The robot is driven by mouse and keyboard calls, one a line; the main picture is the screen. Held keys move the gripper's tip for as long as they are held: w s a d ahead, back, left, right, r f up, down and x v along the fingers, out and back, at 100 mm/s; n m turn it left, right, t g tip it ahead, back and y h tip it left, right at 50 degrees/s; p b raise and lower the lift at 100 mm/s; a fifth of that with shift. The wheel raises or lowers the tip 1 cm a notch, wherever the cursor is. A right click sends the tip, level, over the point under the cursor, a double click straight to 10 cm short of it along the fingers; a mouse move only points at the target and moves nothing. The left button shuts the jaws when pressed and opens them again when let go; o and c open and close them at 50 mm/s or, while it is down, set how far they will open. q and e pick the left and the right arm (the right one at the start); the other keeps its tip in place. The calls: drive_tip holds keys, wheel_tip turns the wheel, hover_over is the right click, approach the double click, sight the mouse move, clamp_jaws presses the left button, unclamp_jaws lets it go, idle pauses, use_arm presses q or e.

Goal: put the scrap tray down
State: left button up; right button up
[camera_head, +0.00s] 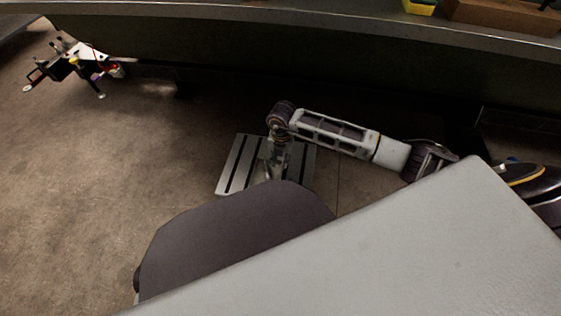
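A flat, light grey slotted piece (233,172), which may be the scrap tray, lies low at the centre, over or on the floor. My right arm comes in from the right and bends down over it. My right gripper (274,168) points down at the middle of this piece. The fingers are small and dark, so I cannot tell whether they are open or shut, or whether they touch it. The near edge of the piece is partly hidden behind a dark rounded part of my body. My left gripper is not in view.
A long bench (300,20) with a dark front runs across the back. A yellow bin (420,6) and a brown box (505,15) stand on it. A small black, white and red device (80,62) is at the far left. The brown floor (110,190) at left is clear.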

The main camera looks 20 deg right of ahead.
drive_tip(key=s+a+r+y, duration=0.2)
drive_tip(key=a+y, duration=0.1)
drive_tip(key=a, duration=0.4)
drive_tip(key=s+a+r+n+y, duration=0.1)
drive_tip(key=s+a+y, duration=0.15)
drive_tip(key=a, duration=0.35)
drive_tip(key=s+a+r+y, duration=0.1)
drive_tip(key=a+r+y, duration=0.1)
drive_tip(key=a+y, duration=0.35)
drive_tip(key=w+a+r+m+t+y, duration=0.2)
drive_tip(key=a+r+m+t+y, duration=0.4)
drive_tip(key=r, duration=0.7)
drive_tip(key=w+d+r+m+t+h, duration=0.2)
drive_tip(key=w+d+m+t+h, duration=0.4)
drive_tip(key=m+t, duration=0.5)
drive_tip(key=s+d+f+m+g+h, duration=0.2)
drive_tip(key=d+f+m+h, duration=0.5)
drive_tip(key=d, duration=0.2)
drive_tip(key=s+d+f+m+g, duration=0.2)
drive_tip(key=s+f+m+g, duration=0.2)
drive_tip(key=s+f+g, duration=0.5)
drive_tip(key=s+f, duration=0.6)
drive_tip(key=s, duration=0.3)
drive_tip(key=shift+s+g+h, duration=0.2)
drive_tip(key=shift+g+h, duration=0.1)
drive_tip(key=shift+g, duration=0.1)
